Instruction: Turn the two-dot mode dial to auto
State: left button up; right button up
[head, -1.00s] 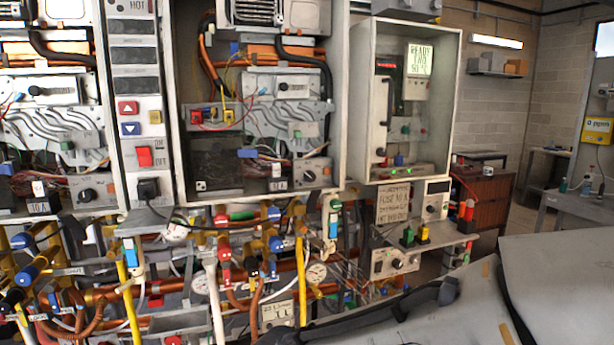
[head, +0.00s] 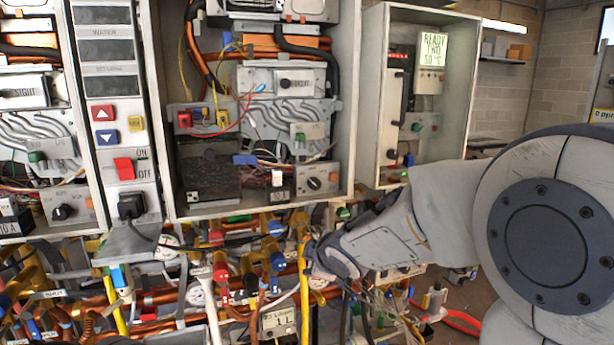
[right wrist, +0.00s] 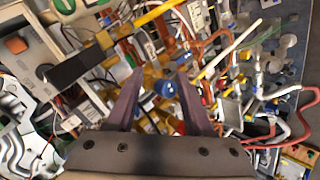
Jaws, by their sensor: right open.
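In the head view, one dark round dial (head: 315,183) sits on a grey box at the lower right of the middle open heater. A similar dial (head: 62,212) sits low in the left heater. Dot marks are too small to read, so I cannot tell which is the two-dot dial, nor its setting. My right arm reaches in from the right, its wrist below the middle heater; its fingers do not show clearly there. In the right wrist view my right gripper (right wrist: 160,76) is open, with nothing held, above blurred pipes and fittings. My left gripper is out of view.
A control strip with a red rocker switch (head: 124,168) stands between the heaters. A cabinet with a lit display (head: 432,48) is at right, partly behind my arm. Copper pipes, yellow hoses and valves crowd the space below the heaters.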

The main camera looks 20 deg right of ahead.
jog(key=w+d+r+n+t+p, duration=0.1)
jog(key=w+d+r+n+t, duration=0.3)
jog(key=d+r, duration=0.45)
jog(key=n+y, duration=0.5)
jog(key=n, duration=0.7)
send_near(317, 185)
jog(key=p+x, duration=0.3)
jog(key=x, duration=0.6)
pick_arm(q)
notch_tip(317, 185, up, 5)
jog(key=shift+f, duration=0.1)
pick_arm(e)
grip_shut()
